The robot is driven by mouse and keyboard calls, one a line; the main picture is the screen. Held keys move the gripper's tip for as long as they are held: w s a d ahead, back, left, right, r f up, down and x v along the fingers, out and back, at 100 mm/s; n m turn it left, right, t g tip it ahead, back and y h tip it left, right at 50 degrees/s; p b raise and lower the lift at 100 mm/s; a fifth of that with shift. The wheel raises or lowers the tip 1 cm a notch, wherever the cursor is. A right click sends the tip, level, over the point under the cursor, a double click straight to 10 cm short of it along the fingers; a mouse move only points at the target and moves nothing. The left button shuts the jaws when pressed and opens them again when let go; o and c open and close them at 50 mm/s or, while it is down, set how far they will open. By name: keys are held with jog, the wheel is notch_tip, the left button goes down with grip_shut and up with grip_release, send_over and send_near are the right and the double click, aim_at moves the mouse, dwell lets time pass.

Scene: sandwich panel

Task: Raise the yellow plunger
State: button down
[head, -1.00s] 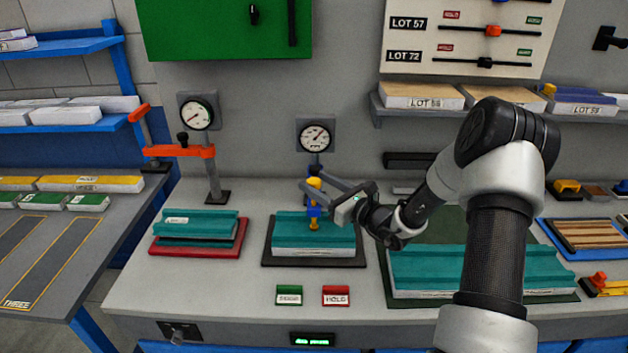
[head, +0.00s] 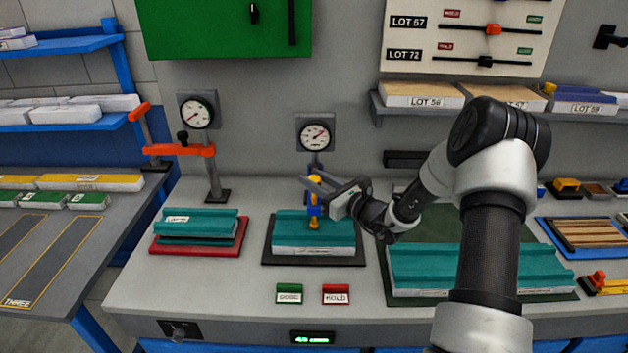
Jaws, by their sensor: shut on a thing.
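The yellow plunger (head: 314,224) stands upright in a blue body (head: 312,209) on the middle stand, under the right-hand gauge. Its yellow foot is over the teal panel (head: 290,232) on the dark mat; I cannot tell whether it touches. The yellow top of the plunger is partly hidden by my fingers. My gripper (head: 315,187) comes in from the right and is shut on the plunger at its top.
Left of it, a teal panel stack (head: 196,224) lies on a red tray (head: 242,246) beside a stand with an orange clamp (head: 180,151). A larger teal panel (head: 480,265) lies to the right. Green (head: 289,294) and red (head: 336,294) labels sit in front.

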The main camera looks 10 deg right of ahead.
notch_tip(320, 180, up, 4)
jog(key=shift+f+p, duration=0.1)
jog(key=shift+p, duration=0.55)
jog(key=c, duration=1.3)
grip_release()
jog(key=shift+s+d+f, duration=0.1)
jog(key=shift+s+d, duration=0.15)
jog(key=shift+s, duration=0.05)
jog(key=b+v, duration=0.2)
jog(key=v, duration=1.4)
jog(key=shift+s+d, duration=0.15)
jog(key=shift+s, duration=0.15)
